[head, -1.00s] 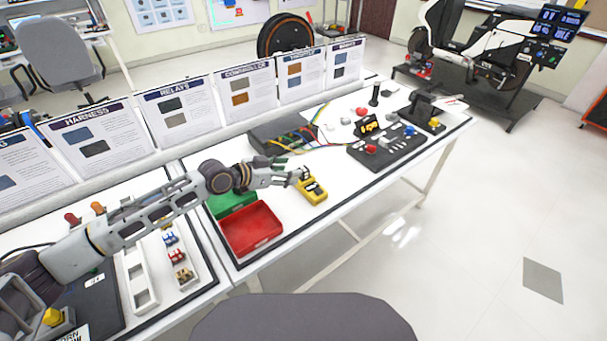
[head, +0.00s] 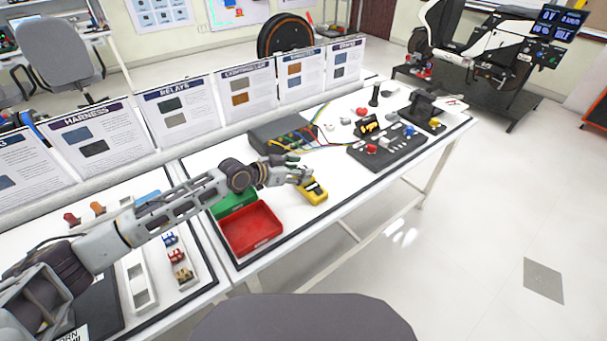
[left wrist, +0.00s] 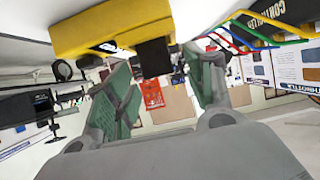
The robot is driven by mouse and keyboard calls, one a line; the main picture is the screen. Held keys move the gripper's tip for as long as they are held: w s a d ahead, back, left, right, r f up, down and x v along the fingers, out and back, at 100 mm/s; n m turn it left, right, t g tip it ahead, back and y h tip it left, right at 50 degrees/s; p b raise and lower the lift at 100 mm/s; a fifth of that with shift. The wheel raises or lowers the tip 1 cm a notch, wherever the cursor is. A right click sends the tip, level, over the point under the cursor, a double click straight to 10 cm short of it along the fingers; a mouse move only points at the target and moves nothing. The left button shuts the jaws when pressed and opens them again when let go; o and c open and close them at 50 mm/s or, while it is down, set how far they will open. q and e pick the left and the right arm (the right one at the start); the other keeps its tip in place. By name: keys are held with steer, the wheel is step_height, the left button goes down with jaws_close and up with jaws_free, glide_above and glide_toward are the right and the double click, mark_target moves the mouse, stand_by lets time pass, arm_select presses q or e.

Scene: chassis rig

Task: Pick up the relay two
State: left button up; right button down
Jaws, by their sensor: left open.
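My left gripper (head: 302,174) is open at the yellow tester (head: 314,191), which lies on the white bench. The left wrist view is upside down; there the tester (left wrist: 120,28) is at the top, and a small black block (left wrist: 153,57) on it lies between the two green-padded fingers (left wrist: 160,78), with a gap on each side. I cannot tell whether this block is relay two. My right gripper is not in view.
A red bin (head: 250,228) and a green bin (head: 234,204) stand just left of the tester. A dark box with coloured wires (head: 290,135) is behind it, and a black control panel (head: 386,150) is to the right. Upright signs (head: 180,110) line the bench's back.

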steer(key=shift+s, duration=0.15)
arm_select(q)
steer(key=shift+c, duration=0.2)
steer(key=shift+c, duration=1.1)
jaws_close()
steer(key=shift+r, duration=0.1)
